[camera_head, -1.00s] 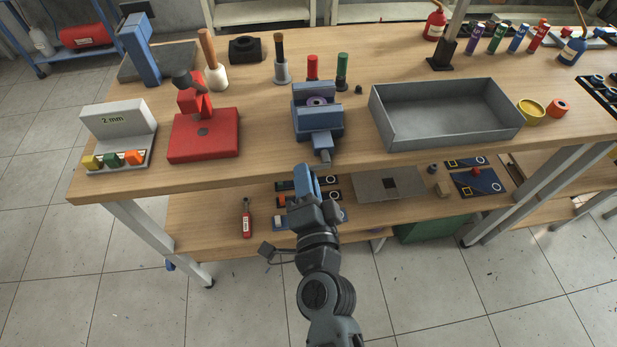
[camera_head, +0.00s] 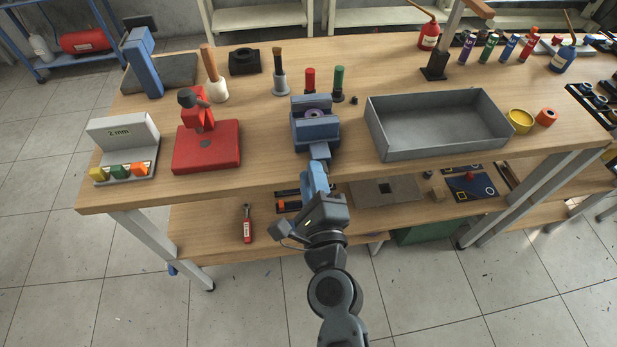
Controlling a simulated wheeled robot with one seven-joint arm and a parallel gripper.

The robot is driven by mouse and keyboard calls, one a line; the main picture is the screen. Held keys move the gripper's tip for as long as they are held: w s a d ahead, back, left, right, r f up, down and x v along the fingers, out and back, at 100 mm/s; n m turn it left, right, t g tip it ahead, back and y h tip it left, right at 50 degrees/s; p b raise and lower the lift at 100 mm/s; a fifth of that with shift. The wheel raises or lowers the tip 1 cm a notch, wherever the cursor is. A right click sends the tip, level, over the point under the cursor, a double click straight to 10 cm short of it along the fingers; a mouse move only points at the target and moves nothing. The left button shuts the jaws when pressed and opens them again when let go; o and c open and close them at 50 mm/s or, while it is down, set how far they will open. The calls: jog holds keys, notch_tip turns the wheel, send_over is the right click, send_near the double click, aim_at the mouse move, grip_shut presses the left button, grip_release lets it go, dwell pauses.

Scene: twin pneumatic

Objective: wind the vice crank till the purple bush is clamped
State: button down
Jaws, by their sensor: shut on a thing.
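The blue vice (camera_head: 316,133) stands at the front edge of the bench, right of the red press. The purple bush (camera_head: 315,113) shows as a purple ring between the vice jaws; I cannot tell whether both jaws touch it. My gripper (camera_head: 318,165) is at the front of the vice, just past the bench edge, with its blue fingers pointing at the vice. It is shut on the vice crank, which the fingers mostly hide. My wrist is tilted over to one side.
A red press (camera_head: 207,147) stands left of the vice, and a grey tray (camera_head: 440,147) stands to its right. Red (camera_head: 310,79) and green (camera_head: 339,82) cylinders stand behind it. A lower shelf (camera_head: 365,221) runs under the bench.

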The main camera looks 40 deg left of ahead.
aim_at(328, 173)
jog(key=m, duration=0.2)
jog(key=w+d+r+m, duration=0.1)
jog(key=m, duration=0.1)
jog(key=w+m+p, duration=0.1)
jog(key=m, duration=0.1)
jog(key=shift+w+d+r+m, duration=0.2)
jog(key=shift+d+m, duration=0.1)
jog(key=shift+d, duration=0.1)
jog(key=shift+w+d+f+m, duration=0.1)
jog(key=shift+w+d+m, duration=0.2)
jog(key=shift+m, duration=0.75)
jog(key=shift+w+d+f+m, duration=0.1)
jog(key=shift+w+d+m, duration=0.2)
jog(key=shift+m, duration=0.75)
jog(key=shift+d+f, duration=0.1)
jog(key=c, duration=1.3)
grip_release()
jog(key=shift+o, duration=1.1)
jog(key=shift+s, duration=0.15)
